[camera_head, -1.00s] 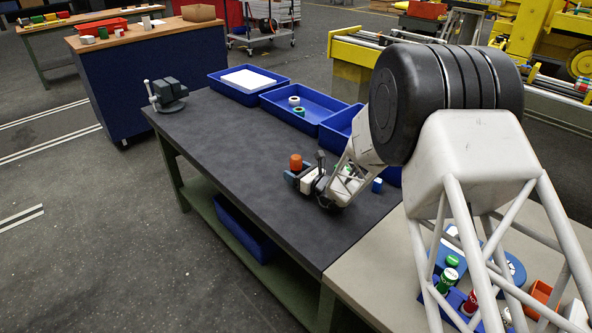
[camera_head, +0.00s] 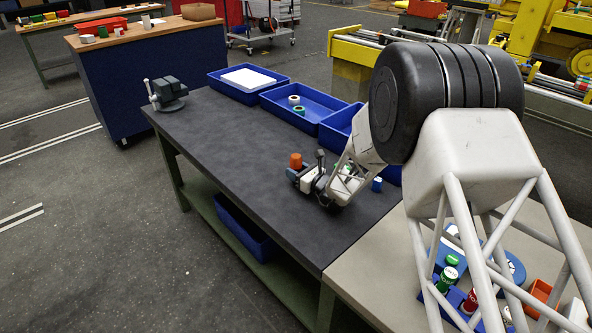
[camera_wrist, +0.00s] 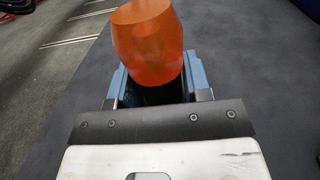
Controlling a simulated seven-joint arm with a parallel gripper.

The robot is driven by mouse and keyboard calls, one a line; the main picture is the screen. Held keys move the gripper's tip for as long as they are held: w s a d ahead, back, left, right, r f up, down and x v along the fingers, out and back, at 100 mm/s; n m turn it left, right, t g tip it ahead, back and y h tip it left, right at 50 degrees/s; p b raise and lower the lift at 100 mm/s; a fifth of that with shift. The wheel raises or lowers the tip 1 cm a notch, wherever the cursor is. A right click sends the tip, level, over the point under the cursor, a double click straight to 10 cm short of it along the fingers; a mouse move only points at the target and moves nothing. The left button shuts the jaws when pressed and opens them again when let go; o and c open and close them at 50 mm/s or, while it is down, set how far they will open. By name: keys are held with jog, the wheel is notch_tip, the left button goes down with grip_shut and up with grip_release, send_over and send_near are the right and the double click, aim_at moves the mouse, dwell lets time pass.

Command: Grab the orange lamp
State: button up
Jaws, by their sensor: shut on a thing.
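The orange lamp (camera_head: 296,160) is a small translucent orange dome on a dark base, just above the dark workbench top. In the wrist view the orange lamp (camera_wrist: 146,42) stands upright between my fingers, straight ahead of the dark bracket. My gripper (camera_head: 297,174) is shut on the lamp's dark base, low over the bench. In the wrist view my gripper (camera_wrist: 160,90) shows blue-grey fingers on both sides of the base. The lower part of the base is hidden by the bracket.
The dark workbench (camera_head: 225,150) has clear room left of the lamp. A vise (camera_head: 168,93) stands at its far left corner. Blue trays (camera_head: 245,97) line the back edge. A small blue block (camera_head: 377,185) lies right of my gripper. Bottles (camera_head: 447,280) stand on the lighter table.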

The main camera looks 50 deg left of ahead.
aim_at(301, 165)
jog(key=shift+r, duration=0.1)
jog(key=shift+r, duration=0.7)
notch_tip(301, 165, up, 2)
jog(key=s+d+r, duration=0.1)
jog(key=s+d, duration=0.7)
jog(key=d, duration=0.5)
jog(key=shift+s+d+r, duration=0.2)
jog(key=shift+s+r, duration=0.05)
jog(key=shift+s, duration=0.15)
